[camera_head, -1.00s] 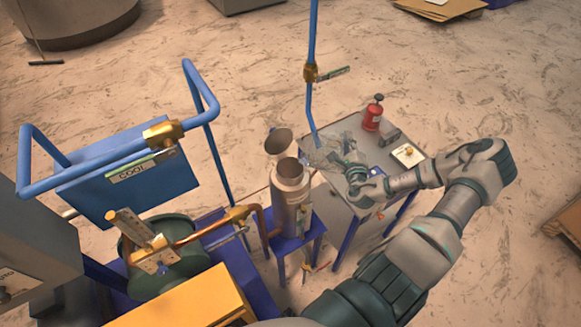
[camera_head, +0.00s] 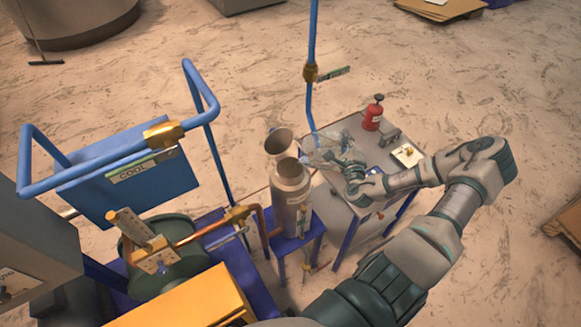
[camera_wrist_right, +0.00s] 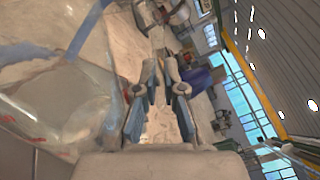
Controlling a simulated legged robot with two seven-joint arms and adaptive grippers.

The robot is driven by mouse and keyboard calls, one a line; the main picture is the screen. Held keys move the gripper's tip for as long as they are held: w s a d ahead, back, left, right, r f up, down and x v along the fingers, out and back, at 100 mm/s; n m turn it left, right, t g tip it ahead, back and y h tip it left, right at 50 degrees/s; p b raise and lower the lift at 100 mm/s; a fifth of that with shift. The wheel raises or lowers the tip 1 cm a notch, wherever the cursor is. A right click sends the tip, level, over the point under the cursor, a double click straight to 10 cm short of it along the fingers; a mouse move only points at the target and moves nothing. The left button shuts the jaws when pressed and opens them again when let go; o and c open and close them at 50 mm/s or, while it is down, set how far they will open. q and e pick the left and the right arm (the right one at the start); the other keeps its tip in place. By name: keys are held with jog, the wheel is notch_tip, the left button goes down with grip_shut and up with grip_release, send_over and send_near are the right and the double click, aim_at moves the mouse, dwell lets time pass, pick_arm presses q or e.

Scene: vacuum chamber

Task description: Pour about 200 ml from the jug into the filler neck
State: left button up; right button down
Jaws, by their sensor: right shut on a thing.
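My right gripper (camera_head: 349,164) is shut on a clear, see-through jug (camera_head: 318,147). The jug is tilted to the left, and its left end is close to the filler neck (camera_head: 290,170), a grey metal cylinder with a label. I cannot tell whether the jug is over the opening or just behind it. A round cap or lid (camera_head: 279,141) stands open behind the neck. The right wrist view shows the jug (camera_wrist_right: 55,95) large at the left, beside my gripper's fingers (camera_wrist_right: 150,82). Any liquid in it is not clear. My left gripper is not in view.
A blue pipe frame with a panel (camera_head: 125,180) stands at left. Copper pipes (camera_head: 200,234) run beside the neck.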

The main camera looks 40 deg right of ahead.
jog(key=shift+w+a+r, duration=0.1)
jog(key=shift+a+r, duration=0.2)
jog(key=shift+r, duration=0.1)
jog(key=shift+a+r+n, duration=0.15)
jog(key=shift+a+n, duration=0.15)
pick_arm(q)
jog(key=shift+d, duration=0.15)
pick_arm(e)
jog(key=shift+w, duration=0.1)
jog(key=shift+d, duration=0.1)
jog(key=shift+d, duration=0.15)
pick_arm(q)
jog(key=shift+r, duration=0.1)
pick_arm(e)
jog(key=shift+a+r, duration=0.15)
jog(key=shift+a, duration=0.15)
jog(key=shift+w+a+r+n, duration=0.1)
jog(key=shift+w+r+n, duration=0.1)
jog(key=shift+n, duration=0.1)
dwell(0.8)
